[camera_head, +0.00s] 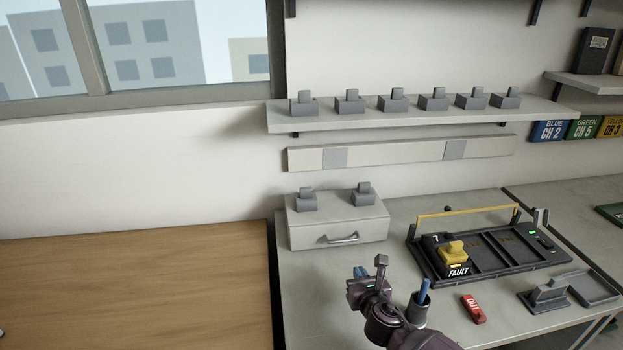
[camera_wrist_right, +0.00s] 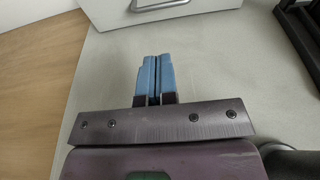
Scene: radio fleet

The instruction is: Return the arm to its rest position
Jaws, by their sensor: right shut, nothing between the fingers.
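My right gripper (camera_head: 360,272) is above the grey workbench (camera_head: 318,300), in front of the small drawer box (camera_head: 305,238). Its blue fingers also show in the right wrist view (camera_wrist_right: 155,80), pressed together with nothing between them. Grey bench top lies under the fingertips, and the drawer box with its handle is ahead of them. My left arm and gripper are not in the head view.
A dark cup (camera_head: 418,308) with a blue item stands close beside my right arm. A black tray (camera_head: 490,255) holds a yellow unit labelled FAULT (camera_head: 453,252). A red OUT tag (camera_head: 473,309) and a grey stand (camera_head: 549,296) lie nearby.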

